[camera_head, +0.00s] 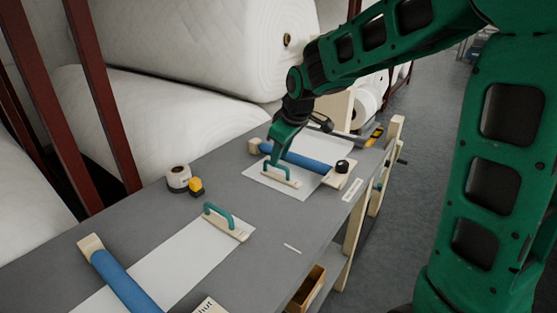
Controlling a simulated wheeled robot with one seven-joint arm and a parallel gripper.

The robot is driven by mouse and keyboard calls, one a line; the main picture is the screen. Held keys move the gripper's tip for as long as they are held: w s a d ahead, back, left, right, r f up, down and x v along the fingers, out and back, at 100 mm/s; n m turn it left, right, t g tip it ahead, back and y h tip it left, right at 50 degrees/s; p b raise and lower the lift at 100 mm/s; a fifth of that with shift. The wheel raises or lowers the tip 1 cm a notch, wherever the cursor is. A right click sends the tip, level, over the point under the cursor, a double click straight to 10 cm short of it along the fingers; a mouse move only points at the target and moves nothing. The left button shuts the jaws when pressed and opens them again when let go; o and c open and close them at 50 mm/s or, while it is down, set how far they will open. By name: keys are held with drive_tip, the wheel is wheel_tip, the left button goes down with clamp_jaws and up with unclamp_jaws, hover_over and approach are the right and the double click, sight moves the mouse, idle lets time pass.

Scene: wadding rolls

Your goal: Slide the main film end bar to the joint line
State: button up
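Two pale wooden end bars with teal handles lie on the grey bench (262,214). The near bar (228,228) sits at the end of a long white film strip (170,262) that runs from the near blue roll (125,283). The far bar (284,179) lies on a shorter white sheet (313,185) beside the far blue roll (300,160). I cannot tell which bar is the main one. A short white line (292,248) on the bench may be the joint line. My gripper (272,164) points down at the far bar's handle; its fingers hide part of it, and their opening and contact are unclear.
A white tape roll (178,178) and a yellow-black tape measure (196,187) stand at the bench's back edge. A black round object (342,166) sits by the far roll's end. Large wadding rolls (190,45) are behind. The bench between both bars is clear.

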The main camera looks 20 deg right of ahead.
drive_tip(key=shift+x, duration=1.3)
drive_tip(key=shift+c, duration=0.3)
